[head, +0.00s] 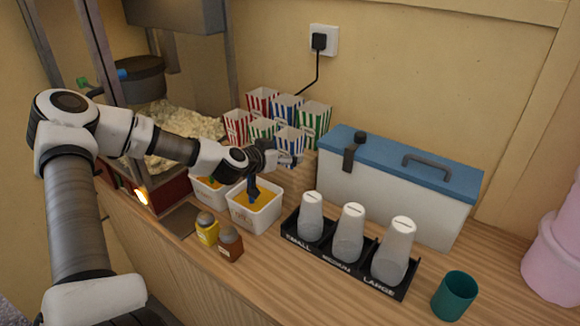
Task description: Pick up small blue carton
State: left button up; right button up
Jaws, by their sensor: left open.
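A small blue-and-white striped carton (291,140) stands at the right end of the front row of striped cartons on the counter. My left gripper (287,159) is open, close in front of this carton, and overlaps its lower part in the head view. I cannot tell whether the fingers touch it or reach around it. A larger blue-striped carton (286,106) stands in the back row, between a red-striped (262,100) and a green-striped one (315,118). My right gripper is not in view.
White tubs with orange contents (262,213) lie below my left gripper, one with a blue handle. Two small bottles (229,243) stand in front. A black cup rack (340,268), blue-lidded box (390,194) and teal cup (455,296) are to the right. A popcorn machine (105,60) is left.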

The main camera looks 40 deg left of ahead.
pick_arm(q)
jog(key=shift+b+x, duration=0.55)
jog(key=shift+x, duration=0.95)
jog(key=shift+s, duration=0.2)
jog(key=c, duration=1)
jog(key=shift+d, duration=0.15)
jog(key=shift+c, duration=0.2)
jog(key=shift+r, duration=0.15)
